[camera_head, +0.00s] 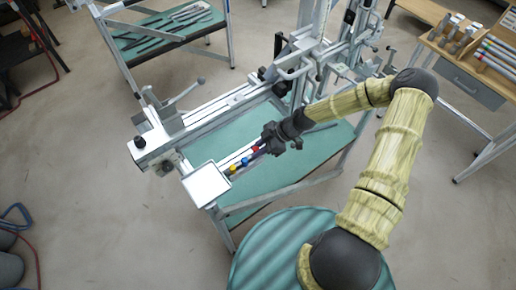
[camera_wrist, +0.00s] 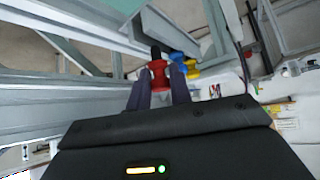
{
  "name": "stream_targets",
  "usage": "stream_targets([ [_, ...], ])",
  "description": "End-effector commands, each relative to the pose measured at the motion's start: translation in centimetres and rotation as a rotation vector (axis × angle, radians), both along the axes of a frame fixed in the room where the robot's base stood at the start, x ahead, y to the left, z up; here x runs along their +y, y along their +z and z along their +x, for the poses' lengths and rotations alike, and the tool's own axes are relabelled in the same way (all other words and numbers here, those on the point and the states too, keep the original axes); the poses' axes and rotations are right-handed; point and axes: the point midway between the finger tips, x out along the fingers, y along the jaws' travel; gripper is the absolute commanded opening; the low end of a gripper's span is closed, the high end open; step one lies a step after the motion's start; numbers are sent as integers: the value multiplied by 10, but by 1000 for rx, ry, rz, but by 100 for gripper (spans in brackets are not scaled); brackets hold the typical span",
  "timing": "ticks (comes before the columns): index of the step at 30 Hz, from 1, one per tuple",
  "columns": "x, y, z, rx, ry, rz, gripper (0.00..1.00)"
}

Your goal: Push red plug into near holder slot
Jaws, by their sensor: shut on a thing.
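A red plug (camera_wrist: 158,70) with a dark tip is between the two fingers of my gripper (camera_wrist: 157,88) in the wrist view, and the gripper is shut on it. In the head view, the red plug (camera_head: 255,149) shows at the end of my gripper (camera_head: 263,143), above the jig's front rail. A blue plug (camera_wrist: 177,57) and a yellow plug (camera_wrist: 192,68) sit beside it in the wrist view. The same blue plug (camera_head: 244,162) and yellow plug (camera_head: 233,169) stand in a row in the head view. I cannot tell which slot the red plug's tip faces, or whether it touches.
A white square plate (camera_head: 206,185) stands at the rail's near end. The jig's metal rails and clamps surround the green table top (camera_head: 262,180). A second table with tools (camera_head: 165,35) is at the back left, and a wooden bench with racks (camera_head: 470,60) is at the right.

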Motion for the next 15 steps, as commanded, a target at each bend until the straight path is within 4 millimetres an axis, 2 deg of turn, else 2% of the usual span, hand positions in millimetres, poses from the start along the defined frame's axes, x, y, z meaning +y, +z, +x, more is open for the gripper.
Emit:
stream_targets([
  [15,0,-5,0,0,0,0,0],
])
